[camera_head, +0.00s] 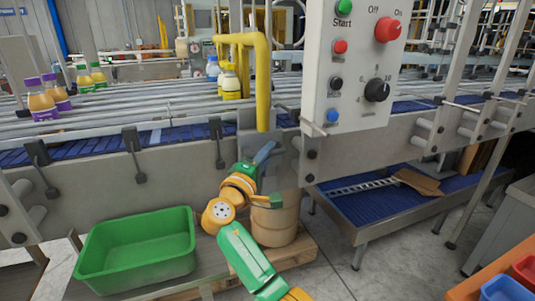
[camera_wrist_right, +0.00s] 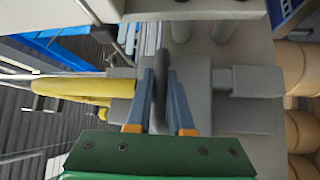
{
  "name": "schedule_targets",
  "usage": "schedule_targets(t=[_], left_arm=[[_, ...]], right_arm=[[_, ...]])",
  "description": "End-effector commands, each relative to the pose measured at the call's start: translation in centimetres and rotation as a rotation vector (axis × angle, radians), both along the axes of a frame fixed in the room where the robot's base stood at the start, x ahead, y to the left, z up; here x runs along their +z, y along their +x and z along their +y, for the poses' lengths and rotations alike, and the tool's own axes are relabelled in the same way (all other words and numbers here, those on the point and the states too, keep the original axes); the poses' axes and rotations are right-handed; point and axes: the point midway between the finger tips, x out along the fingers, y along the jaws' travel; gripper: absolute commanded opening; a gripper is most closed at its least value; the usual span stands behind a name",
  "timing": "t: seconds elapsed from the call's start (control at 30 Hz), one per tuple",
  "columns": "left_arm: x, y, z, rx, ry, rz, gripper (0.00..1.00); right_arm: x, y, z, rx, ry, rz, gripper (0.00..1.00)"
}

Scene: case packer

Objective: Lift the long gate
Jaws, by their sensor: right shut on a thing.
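The yellow gate (camera_head: 262,85) is a bent bar. Its upper arm reaches left over the conveyor by some bottles, and its upright part comes down at the conveyor's near side. In the right wrist view the yellow bar (camera_wrist_right: 75,88) runs into a grey block (camera_wrist_right: 237,82). My right gripper (camera_head: 266,152) is just below the upright's lower end. In the right wrist view its blue fingers (camera_wrist_right: 159,80) are closed on both sides of a dark handle (camera_wrist_right: 159,60) in front of the block. In the head view the handle is mostly hidden. My left gripper is not in view.
A control box (camera_head: 350,60) with buttons and knobs stands right of the gate. An empty green bin (camera_head: 135,268) is at lower left, and a barrel (camera_head: 275,225) stands behind my right arm. Bottles (camera_head: 40,98) stand on the conveyor at left.

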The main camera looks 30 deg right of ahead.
Motion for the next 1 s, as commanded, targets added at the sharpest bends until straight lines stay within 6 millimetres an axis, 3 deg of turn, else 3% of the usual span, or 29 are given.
schedule_targets(t=[0.83,1.0], left_arm=[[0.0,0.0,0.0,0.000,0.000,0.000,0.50],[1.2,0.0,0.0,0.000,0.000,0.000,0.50]], right_arm=[[0.1,0.0,0.0,-0.001,0.000,0.000,0.00],[1.8,0.0,0.0,-0.001,-0.001,-0.004,0.00]])
